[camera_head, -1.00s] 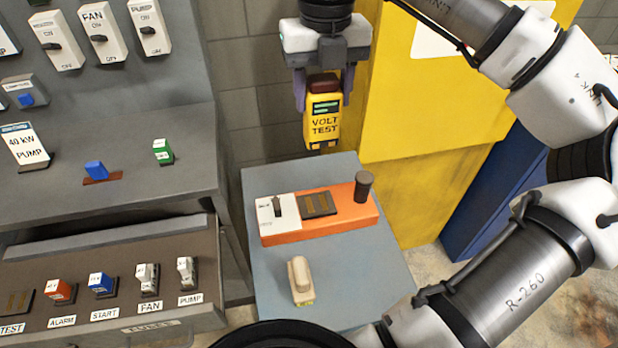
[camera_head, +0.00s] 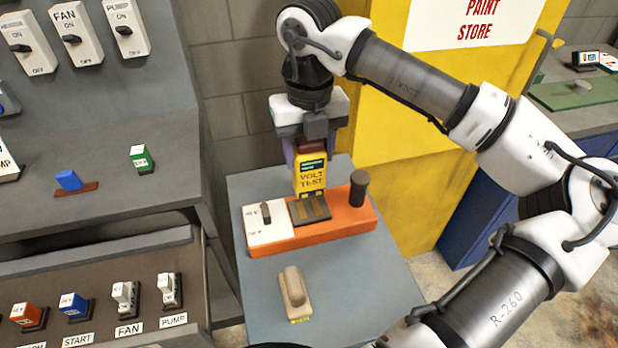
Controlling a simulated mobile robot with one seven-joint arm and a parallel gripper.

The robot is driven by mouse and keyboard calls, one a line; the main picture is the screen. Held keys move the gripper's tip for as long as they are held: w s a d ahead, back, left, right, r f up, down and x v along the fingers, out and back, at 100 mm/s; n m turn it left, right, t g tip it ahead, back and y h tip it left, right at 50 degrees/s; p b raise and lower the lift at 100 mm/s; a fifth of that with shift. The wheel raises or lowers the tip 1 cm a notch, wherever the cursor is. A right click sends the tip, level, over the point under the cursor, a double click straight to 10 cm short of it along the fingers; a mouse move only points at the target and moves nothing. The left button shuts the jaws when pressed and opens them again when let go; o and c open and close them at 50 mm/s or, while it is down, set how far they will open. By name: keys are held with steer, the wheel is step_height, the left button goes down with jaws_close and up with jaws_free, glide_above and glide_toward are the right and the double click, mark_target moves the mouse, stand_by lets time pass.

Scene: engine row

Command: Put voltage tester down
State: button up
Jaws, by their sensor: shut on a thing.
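The yellow voltage tester (camera_head: 312,176), marked VOLT TEST, is upright in my gripper (camera_head: 311,150), which is shut on its upper part. The tester's lower end is just over the dark square pad (camera_head: 309,210) on the orange block (camera_head: 343,222). I cannot tell whether it touches the pad. The orange block lies on a small grey table (camera_head: 366,279). It also carries a white switch plate (camera_head: 267,222) at the left and a dark cylinder (camera_head: 358,188) at the right.
A beige handled piece (camera_head: 295,290) lies at the front of the table. A grey panel and an open drawer (camera_head: 100,292) with several fuses stand at the left. A yellow paint store cabinet (camera_head: 420,160) stands behind right. The table's right front is clear.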

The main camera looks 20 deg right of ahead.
mark_target(309, 172)
step_height(309, 172, down, 5)
steer(key=shift+f+b, duration=0.2)
steer(key=shift+b, duration=1)
steer(key=shift+f, duration=0.1)
steer(key=shift+f+b, duration=0.15)
steer(key=shift+b, duration=0.15)
steer(key=o, duration=1.2)
steer(key=shift+r+p, duration=0.4)
steer(key=shift+p, duration=0.05)
step_height(309, 172, up, 12)
steer(key=shift+f+b, duration=0.15)
steer(key=shift+b, duration=0.85)
